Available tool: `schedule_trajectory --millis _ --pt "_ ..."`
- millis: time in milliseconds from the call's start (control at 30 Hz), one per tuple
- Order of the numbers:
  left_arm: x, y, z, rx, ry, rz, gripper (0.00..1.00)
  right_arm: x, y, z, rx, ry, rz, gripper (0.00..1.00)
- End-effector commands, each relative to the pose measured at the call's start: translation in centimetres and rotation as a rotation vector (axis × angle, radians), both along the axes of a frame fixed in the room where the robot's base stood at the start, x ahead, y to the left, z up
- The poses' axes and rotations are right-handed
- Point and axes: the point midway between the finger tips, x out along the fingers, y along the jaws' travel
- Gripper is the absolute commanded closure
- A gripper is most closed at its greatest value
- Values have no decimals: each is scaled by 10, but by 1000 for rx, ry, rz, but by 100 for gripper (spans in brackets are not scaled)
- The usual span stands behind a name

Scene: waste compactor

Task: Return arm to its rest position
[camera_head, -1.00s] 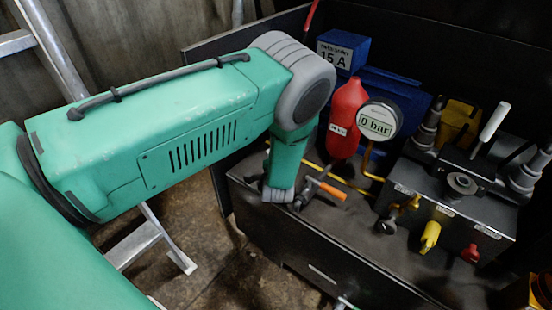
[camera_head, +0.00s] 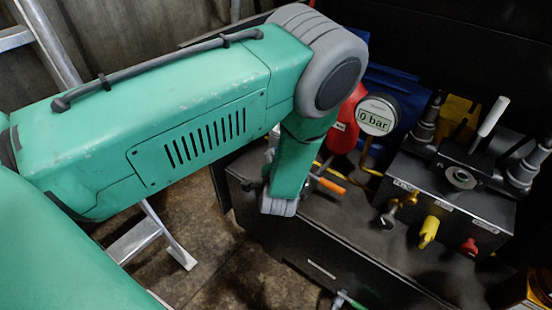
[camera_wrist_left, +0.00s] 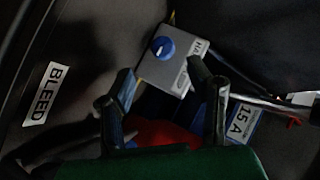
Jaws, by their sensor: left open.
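My green left arm (camera_head: 190,125) crosses the head view from the left, its grey joint (camera_head: 335,75) beside the red bottle (camera_head: 346,122). My left gripper is hidden behind the arm there. In the left wrist view my left gripper (camera_wrist_left: 160,72) shows two dark fingers spread apart with nothing between the tips. A grey box with a blue knob (camera_wrist_left: 164,48) lies beyond the fingers. Part of a red body (camera_wrist_left: 160,133) shows low between them. My right gripper is in neither view.
A gauge reading 0 bar (camera_head: 376,115) stands close right of the arm. The black valve block (camera_head: 450,195) has yellow and red knobs and a white-handled lever. A BLEED label (camera_wrist_left: 42,93) and a blue 15 A box (camera_wrist_left: 240,122) flank the gripper. A metal ladder (camera_head: 135,240) stands left.

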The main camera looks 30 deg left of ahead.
Motion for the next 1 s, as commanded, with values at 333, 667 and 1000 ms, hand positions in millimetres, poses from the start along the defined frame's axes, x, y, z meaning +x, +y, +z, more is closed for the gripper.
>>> schedule_trajectory --millis 333,667,1000 --pt "-7 -5 4 1 -1 0 54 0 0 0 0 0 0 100" --pt "-7 -4 4 -1 1 0 54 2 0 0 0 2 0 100" --pt "-139 1 10 -389 300 90 54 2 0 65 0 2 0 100"
